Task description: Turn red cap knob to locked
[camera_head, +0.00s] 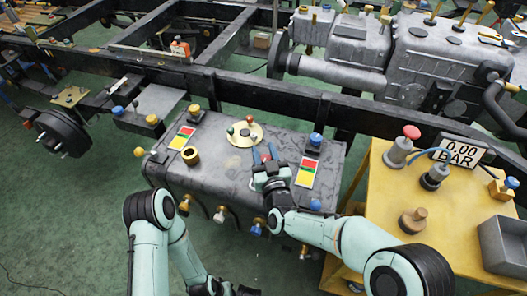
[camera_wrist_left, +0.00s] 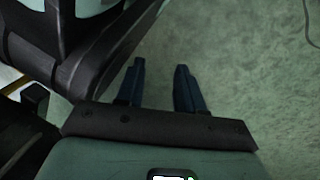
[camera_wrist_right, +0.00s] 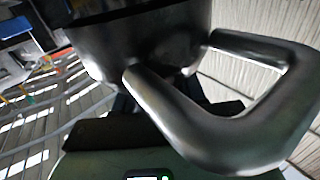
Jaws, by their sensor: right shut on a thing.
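A knob with a red cap (camera_head: 411,131) stands on a grey base on the yellow table at the right in the head view. My right gripper (camera_head: 263,153) is over the grey tank, between a brass disc (camera_head: 244,134) and a red-yellow-green label (camera_head: 307,172), well left of that knob. In the right wrist view a dark metal part with a thick loop handle (camera_wrist_right: 215,140) fills the middle and hides most of the fingers. The gripper is shut on this part. My left gripper (camera_wrist_left: 158,85) is open and empty above the green floor.
The grey tank (camera_head: 225,183) carries several knobs and valves. The yellow table (camera_head: 375,205) holds a BAR display (camera_head: 461,151), a black knob (camera_head: 436,176), a brown knob (camera_head: 413,220) and a grey tray (camera_head: 503,245). Black chassis rails (camera_head: 260,95) run behind the tank.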

